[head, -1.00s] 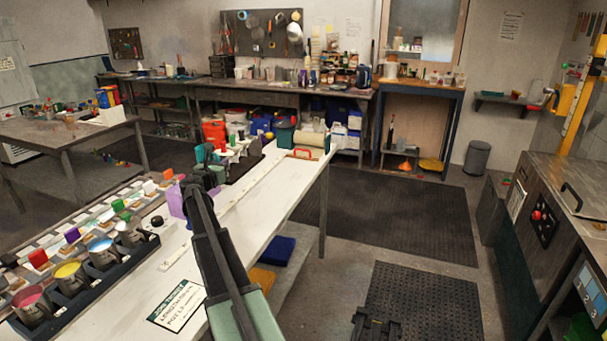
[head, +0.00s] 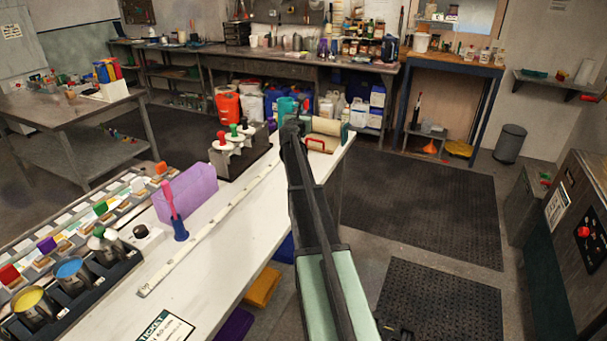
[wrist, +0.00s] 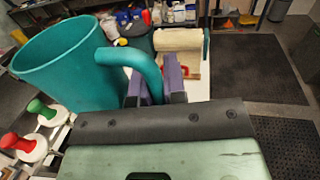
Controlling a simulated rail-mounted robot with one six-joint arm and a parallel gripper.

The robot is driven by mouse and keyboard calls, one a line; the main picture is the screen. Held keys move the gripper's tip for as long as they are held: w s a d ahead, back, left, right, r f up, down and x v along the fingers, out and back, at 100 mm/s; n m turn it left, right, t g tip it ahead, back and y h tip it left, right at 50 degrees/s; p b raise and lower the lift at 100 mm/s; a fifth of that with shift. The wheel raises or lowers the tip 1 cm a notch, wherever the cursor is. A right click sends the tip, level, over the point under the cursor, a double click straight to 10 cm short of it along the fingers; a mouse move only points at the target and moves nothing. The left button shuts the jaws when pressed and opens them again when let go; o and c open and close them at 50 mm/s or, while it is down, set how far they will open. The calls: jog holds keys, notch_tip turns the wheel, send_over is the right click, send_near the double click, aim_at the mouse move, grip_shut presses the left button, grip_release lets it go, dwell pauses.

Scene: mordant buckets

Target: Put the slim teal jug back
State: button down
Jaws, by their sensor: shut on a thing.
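The slim teal jug (wrist: 75,65) fills the left of the wrist view, with its round mouth facing up and a curved handle on its right. My gripper (wrist: 154,92) is shut on that handle, with a purple finger on each side of it. In the head view my gripper (head: 293,128) is over the far part of the white bench, and the jug (head: 287,106) shows only as a small teal patch behind it. The jug's base is hidden, so I cannot tell its exact height above the bench.
A rack (head: 240,155) of white-topped items with red, green and black knobs stands left of my gripper. A beige roll (head: 322,126) and a red handle (head: 315,145) lie at the bench's far end. A purple block (head: 186,194) stands nearer. The white bench (head: 225,240) has bare room along its right side.

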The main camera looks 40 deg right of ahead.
jog(key=shift+t, duration=0.3)
jog(key=f+b, duration=2)
jog(key=shift+w+f, duration=0.25)
jog(key=shift+r, duration=0.3)
jog(key=shift+f, duration=0.2)
jog(key=c, duration=1.2)
grip_release()
jog(key=shift+r, duration=0.2)
jog(key=v, duration=1.2)
jog(key=shift+r, duration=0.2)
